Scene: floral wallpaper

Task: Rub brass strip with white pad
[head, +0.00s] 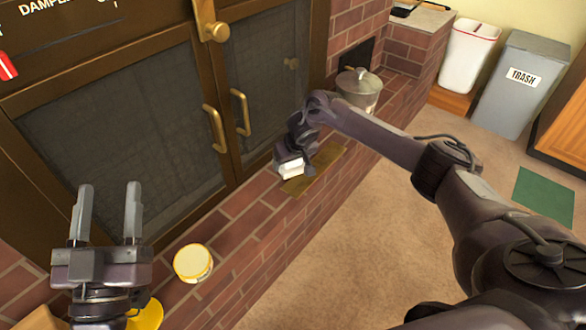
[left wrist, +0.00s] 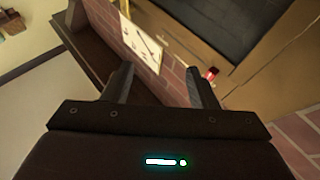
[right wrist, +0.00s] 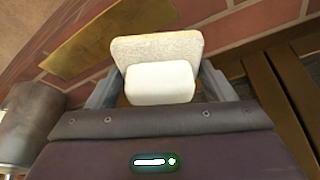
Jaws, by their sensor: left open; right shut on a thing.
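The brass strip (head: 316,170) lies flat on the brick hearth ledge in front of the glass doors; it also shows in the right wrist view (right wrist: 108,38). My right gripper (head: 290,160) is shut on the white pad (head: 291,170) at the strip's left end. In the right wrist view the pad (right wrist: 160,80) sits between the fingers, beside the strip. I cannot tell whether the pad touches the strip. My left gripper (head: 109,195) is open and empty, raised over the ledge at the left; its spread fingers (left wrist: 160,88) show in the left wrist view.
A round yellow-lidded tin (head: 193,263) and a yellow dish (head: 146,316) are near my left gripper. A metal lidded pot (head: 358,90) stands beyond the strip. Brass door handles (head: 214,128) jut out above the ledge. A white bin (head: 468,55) and a grey trash bin (head: 521,85) stand farther back.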

